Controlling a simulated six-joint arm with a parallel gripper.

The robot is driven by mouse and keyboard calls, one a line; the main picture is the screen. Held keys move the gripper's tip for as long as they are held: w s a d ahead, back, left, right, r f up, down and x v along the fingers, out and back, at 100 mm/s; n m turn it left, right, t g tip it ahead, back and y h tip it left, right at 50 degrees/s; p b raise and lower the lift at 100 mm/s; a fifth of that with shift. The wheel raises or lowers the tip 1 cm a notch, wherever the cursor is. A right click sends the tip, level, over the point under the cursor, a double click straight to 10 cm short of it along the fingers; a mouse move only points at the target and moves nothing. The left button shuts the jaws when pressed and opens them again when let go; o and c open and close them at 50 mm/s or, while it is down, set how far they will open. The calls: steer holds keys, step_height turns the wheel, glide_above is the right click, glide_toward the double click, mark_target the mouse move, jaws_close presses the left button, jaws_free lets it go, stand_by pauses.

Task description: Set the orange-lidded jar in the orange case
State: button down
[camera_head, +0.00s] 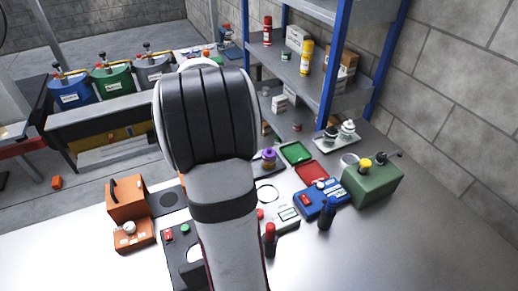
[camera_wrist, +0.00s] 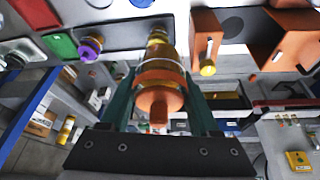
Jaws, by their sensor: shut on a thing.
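My gripper (camera_wrist: 160,74) is shut on the orange-lidded jar (camera_wrist: 158,99) in the wrist view. The jar sits between the two green fingers, with its orange lid toward the camera and its amber body beyond. In the head view my arm hides both gripper and jar. An orange case (camera_head: 125,201) with a dark handle stands at the left of the bench. In the wrist view an orange case (camera_wrist: 292,42) shows at upper right, apart from the jar.
An orange box (camera_head: 133,236) with a white knob stands in front of the case. The front bench (camera_head: 420,255) is clear at right.

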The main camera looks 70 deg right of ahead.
steer(key=w+a+r+n+t+y, duration=0.1)
steer(key=w+a+r+n, duration=0.25)
steer(key=a, duration=0.65)
steer(key=w+a+r+n+t+y, duration=0.1)
steer(key=w+a+r+n+y, duration=0.2)
steer(key=a, duration=0.8)
steer(key=w+a+r+n, duration=0.25)
steer(key=a+n, duration=0.25)
steer(key=a, duration=0.5)
steer(key=w+d+f+m+h, duration=0.1)
steer(key=w+d+f+m, duration=0.15)
steer(key=d+f, duration=0.4)
steer(key=w+d+f+m+h, duration=0.1)
steer(key=w+d+f+m, duration=0.15)
steer(key=d, duration=0.65)
steer(key=w+d+f+m+h, duration=0.1)
steer(key=w+d+f+m, duration=0.15)
steer(key=d+f, duration=0.45)
steer(key=shift+n+y, duration=0.3)
steer(key=shift+n, duration=0.4)
steer(key=shift+d+f, duration=0.4)
steer(key=shift+f, duration=1.15)
steer(key=shift+d+f, duration=0.4)
steer(key=shift+f, duration=1.2)
steer(key=shift+d+f, duration=0.4)
steer(key=shift+f, duration=1.15)
steer(key=shift+f, duration=0.1)
steer(key=shift+f, duration=0.4)
steer(key=shift+f, duration=0.2)
